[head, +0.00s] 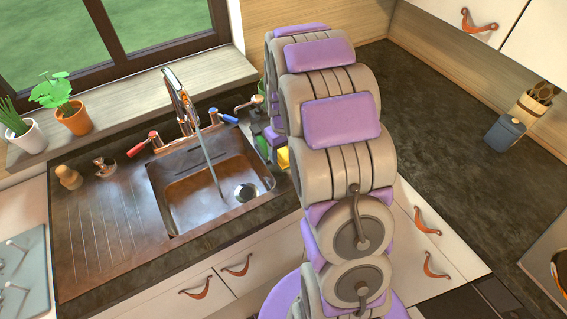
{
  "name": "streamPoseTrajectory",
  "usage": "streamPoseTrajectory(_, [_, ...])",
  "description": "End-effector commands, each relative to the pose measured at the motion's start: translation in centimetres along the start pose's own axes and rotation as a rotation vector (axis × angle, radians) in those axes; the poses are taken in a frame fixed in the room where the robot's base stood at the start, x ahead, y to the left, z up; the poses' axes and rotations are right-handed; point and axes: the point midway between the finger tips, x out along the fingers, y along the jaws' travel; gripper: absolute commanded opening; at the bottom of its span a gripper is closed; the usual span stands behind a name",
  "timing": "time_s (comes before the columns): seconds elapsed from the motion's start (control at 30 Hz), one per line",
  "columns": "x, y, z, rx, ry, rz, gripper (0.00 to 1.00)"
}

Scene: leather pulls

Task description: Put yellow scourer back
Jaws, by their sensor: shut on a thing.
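The yellow scourer (283,157) shows as a small yellow block just right of the sink, partly hidden behind my arm. My gripper (275,138) is mostly hidden behind my own arm; only a purple part shows, just above the scourer. It is shut on the yellow scourer at the right rear of the sink. The fingertips and the exact contact cannot be made out.
The copper sink (205,195) has a tall tap (182,95) over it. A green item (262,147) stands close by the scourer. Potted plants (75,117) line the sill. The dark counter (430,100) on the right is largely clear, with a blue-grey canister (505,133) farther along.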

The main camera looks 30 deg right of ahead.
Motion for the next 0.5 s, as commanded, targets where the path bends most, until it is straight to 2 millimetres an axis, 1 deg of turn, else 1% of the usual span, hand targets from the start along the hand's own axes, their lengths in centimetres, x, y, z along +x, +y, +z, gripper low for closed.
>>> streamPoseTrajectory(0.03, [1.0,0.0,0.2,0.001,-0.007,-0.003,0.36])
streamPoseTrajectory(0.1, [1.8,0.1,0.2,0.0,-0.006,-0.003,0.36])
streamPoseTrajectory(0.37, [3.3,0.1,0.2,0.0,-0.004,-0.002,0.36])
streamPoseTrajectory(0.5, [5.1,0.1,0.2,0.0,-0.006,-0.003,0.36])
